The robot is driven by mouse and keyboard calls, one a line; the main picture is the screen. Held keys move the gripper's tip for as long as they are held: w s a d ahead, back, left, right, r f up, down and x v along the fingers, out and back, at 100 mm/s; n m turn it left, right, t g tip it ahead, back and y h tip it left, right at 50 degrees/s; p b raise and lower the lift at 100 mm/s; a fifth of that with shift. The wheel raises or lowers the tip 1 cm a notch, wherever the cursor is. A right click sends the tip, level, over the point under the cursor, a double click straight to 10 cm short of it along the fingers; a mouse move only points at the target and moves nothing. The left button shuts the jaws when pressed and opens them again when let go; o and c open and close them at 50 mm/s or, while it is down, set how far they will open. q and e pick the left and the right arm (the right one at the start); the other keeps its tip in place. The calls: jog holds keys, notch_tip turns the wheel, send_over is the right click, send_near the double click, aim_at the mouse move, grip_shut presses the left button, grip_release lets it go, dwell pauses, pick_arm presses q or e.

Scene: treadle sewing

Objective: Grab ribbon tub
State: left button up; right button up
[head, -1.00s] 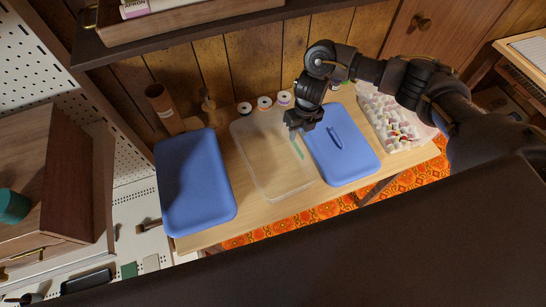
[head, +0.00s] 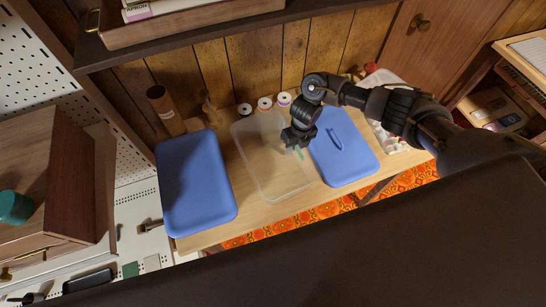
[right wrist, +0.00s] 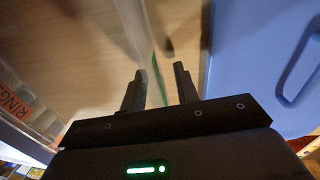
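A clear, shallow tub (head: 262,165), seemingly empty, stands on the wooden table between two blue lidded shapes; I take it as the ribbon tub. A small green strip (head: 300,155) marks its right side. My right gripper (head: 297,149) is over the tub's right edge in the head view. In the right wrist view, my right gripper's fingers (right wrist: 160,85) are apart, with the clear wall and its green strip (right wrist: 157,70) showing between and beyond them. Contact with the wall cannot be told. My left gripper is not in view.
A blue lid (head: 195,182) lies left of the tub and another blue lid (head: 342,147) with a handle lies close on its right. Several thread spools (head: 265,104) stand behind it. A box of small items (head: 393,135) is at the right, partly behind my arm. A shelf overhangs the back.

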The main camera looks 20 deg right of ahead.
jog(key=shift+c, duration=0.3)
grip_shut()
